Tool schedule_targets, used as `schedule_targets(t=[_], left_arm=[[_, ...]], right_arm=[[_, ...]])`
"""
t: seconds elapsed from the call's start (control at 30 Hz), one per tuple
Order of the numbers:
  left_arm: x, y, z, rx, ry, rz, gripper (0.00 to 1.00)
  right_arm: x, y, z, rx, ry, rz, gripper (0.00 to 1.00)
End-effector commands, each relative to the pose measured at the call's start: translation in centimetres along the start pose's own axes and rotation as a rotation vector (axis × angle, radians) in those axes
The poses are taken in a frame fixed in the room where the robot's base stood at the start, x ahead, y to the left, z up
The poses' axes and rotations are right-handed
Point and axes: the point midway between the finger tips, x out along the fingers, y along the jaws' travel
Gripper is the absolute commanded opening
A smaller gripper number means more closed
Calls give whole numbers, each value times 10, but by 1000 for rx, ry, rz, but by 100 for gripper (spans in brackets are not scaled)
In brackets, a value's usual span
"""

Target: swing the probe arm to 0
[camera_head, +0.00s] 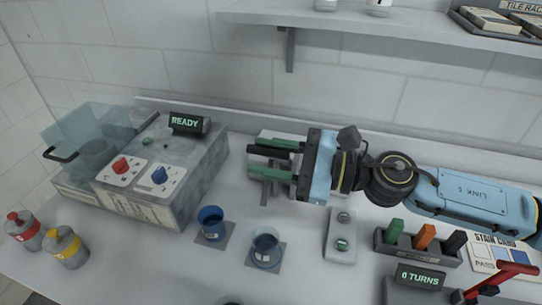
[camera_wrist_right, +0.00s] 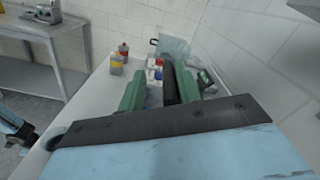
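My right gripper (camera_head: 270,158) reaches left in the head view, with its green fingers apart. They are over a grey device (camera_head: 266,190) on the table, which the gripper and fingers partly hide. A dark bar lies between the fingers; in the right wrist view it (camera_wrist_right: 171,85) is close to the right finger, with a gap on the left. I cannot tell whether this bar is the probe arm. No scale or 0 mark for the probe arm is readable. The left gripper does not show clearly; a blue and black part of mine is at the left edge of the wrist view.
A grey washer (camera_head: 150,213) with a red and a blue knob and a READY display (camera_head: 188,122) stands left. Two blue cups (camera_head: 210,224) (camera_head: 265,250) stand in front. A 0 TURNS display (camera_head: 420,277), coloured blocks and a red-handled lever (camera_head: 503,277) are right. A shelf hangs above.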

Motion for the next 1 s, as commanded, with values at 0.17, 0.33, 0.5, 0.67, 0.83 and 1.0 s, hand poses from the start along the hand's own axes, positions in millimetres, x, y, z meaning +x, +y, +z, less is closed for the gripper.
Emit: schedule_targets(t=[0.17, 0.33, 0.5, 0.67, 0.83, 1.0], left_arm=[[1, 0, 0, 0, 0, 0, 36], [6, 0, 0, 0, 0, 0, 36], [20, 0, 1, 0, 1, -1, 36], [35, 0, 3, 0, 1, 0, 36], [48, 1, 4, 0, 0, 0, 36], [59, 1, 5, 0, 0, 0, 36]], right_arm=[[-2, -2, -6, 4, 13, -9, 36], [-15, -2, -8, 6, 15, -12, 36], [-45, 1, -8, 3, 12, -9, 36], [-74, 2, -6, 2, 8, -6, 36], [-100, 2, -4, 1, 6, -4, 36], [-120, 3, -2, 1, 4, -2, 36]])
